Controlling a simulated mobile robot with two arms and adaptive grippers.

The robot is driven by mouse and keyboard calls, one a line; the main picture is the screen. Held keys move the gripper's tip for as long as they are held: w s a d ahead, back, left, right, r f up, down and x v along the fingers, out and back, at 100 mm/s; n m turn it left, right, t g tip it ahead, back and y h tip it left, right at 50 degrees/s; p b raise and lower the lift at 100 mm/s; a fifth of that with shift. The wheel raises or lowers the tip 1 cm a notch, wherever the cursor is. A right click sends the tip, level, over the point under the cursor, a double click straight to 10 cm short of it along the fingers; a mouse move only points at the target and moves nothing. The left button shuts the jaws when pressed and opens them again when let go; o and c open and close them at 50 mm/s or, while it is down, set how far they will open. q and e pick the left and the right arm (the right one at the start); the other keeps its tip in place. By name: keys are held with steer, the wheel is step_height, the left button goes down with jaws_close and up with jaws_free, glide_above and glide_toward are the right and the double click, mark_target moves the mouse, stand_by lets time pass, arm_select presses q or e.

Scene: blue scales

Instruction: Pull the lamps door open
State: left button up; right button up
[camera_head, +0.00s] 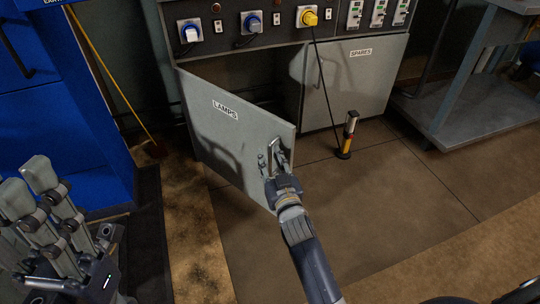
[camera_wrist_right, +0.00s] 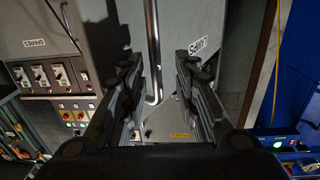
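The grey lamps door (camera_head: 222,137), labelled LAMPS, stands partly open, swung out from the cabinet on its left-side hinge. Its metal bar handle (camera_head: 274,148) is near the free right edge. My right gripper (camera_head: 272,160) is at this handle. In the right wrist view the handle (camera_wrist_right: 153,50) runs between the two spread fingers of the gripper (camera_wrist_right: 163,75), with gaps visible on both sides. The LAMPS label (camera_wrist_right: 198,47) shows upside down there. My left gripper (camera_head: 30,180) is at the lower left, away from the door; its finger opening is unclear.
A blue cabinet (camera_head: 60,110) stands left, a grey bench (camera_head: 470,105) right. The floor (camera_head: 390,210) before the door is clear.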

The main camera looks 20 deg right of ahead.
steer(key=s, duration=0.6)
steer(key=shift+w, duration=0.1)
